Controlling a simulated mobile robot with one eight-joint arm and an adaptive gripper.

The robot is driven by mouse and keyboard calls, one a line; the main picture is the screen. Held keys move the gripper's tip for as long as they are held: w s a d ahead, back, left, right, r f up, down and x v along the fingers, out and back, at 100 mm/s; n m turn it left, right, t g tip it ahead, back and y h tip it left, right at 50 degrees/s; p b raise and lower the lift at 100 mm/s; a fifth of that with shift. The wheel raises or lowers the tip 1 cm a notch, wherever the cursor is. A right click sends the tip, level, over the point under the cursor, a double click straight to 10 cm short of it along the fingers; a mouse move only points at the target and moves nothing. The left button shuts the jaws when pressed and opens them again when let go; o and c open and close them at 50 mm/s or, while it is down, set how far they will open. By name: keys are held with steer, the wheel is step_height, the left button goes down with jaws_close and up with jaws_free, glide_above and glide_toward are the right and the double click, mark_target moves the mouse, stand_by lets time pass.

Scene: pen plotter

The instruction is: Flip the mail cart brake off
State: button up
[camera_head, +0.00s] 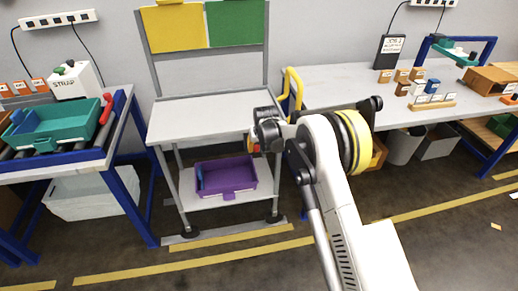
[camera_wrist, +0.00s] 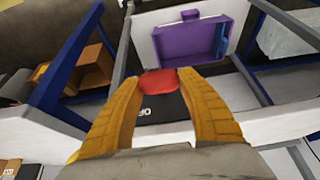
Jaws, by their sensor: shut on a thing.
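The mail cart (camera_head: 200,121) is a grey metal cart with a top shelf and a lower shelf, standing in the middle of the head view. In the wrist view, the brake's red handle (camera_wrist: 157,83) lies between the yellow fingers of my gripper (camera_wrist: 160,80). My gripper is shut on this red handle. A black plate (camera_wrist: 163,108) with partly visible white letters, seemingly "OFF", sits just below it. In the head view, my gripper is at the cart's right side, mostly hidden by my wrist, with only a bit of red-orange showing.
A purple bin (camera_head: 226,176) rests on the cart's lower shelf. A yellow handle (camera_head: 291,90) rises at the cart's right. A blue-framed table with a teal tray (camera_head: 58,127) stands left; a workbench (camera_head: 335,88) stands right. Yellow tape lines mark the floor.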

steer(key=shift+c, duration=0.2)
steer(key=o, duration=1.4)
steer(key=v, duration=1.2)
steer(key=shift+w, duration=0.1)
steer(key=shift+r, duration=0.1)
